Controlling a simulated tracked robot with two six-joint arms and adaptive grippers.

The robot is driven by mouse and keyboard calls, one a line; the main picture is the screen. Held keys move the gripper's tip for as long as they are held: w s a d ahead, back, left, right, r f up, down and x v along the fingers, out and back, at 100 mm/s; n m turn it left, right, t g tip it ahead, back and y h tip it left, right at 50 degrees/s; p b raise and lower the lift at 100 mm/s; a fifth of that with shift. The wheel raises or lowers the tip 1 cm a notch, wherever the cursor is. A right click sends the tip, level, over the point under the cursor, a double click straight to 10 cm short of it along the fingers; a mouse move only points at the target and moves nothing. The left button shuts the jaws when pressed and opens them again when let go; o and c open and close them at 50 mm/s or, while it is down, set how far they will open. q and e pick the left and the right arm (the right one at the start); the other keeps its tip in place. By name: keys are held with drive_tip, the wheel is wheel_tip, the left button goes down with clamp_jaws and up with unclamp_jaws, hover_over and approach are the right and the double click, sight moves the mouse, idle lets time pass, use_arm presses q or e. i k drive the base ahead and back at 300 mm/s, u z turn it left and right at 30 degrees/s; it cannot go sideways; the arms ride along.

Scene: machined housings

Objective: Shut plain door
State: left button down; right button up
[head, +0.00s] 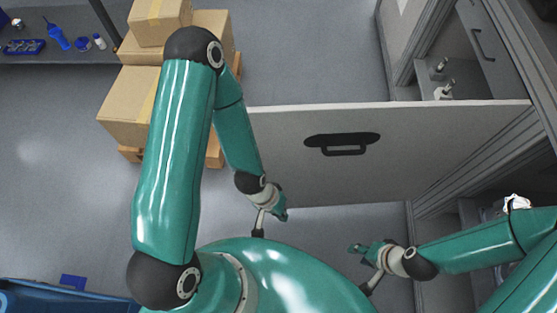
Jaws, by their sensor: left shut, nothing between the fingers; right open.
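The plain door (345,180) is a light grey panel with a black handle (343,143). It stands open in the head view, reaching out to the left from the cabinet (520,140) on the right. My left gripper (271,214) is shut and empty at the door's lower left part, left of and below the handle. I cannot tell whether it touches the panel. My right gripper (364,268) is open and empty, below the door and to the right of my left gripper. Part of the door's left side is hidden behind my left arm.
Cardboard boxes (125,104) are stacked on a pallet at upper left, behind my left arm. A dark bench (60,45) with blue items stands at far left. Small metal parts (443,90) sit inside the cabinet. A blue bin (60,298) is at lower left. Floor between is clear.

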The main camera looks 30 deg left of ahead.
sight(332, 154)
drive_tip(key=z, duration=0.1)
drive_tip(key=k, duration=0.95)
drive_tip(key=z, duration=0.3)
drive_tip(key=i, duration=0.5)
drive_tip(key=u, duration=0.15)
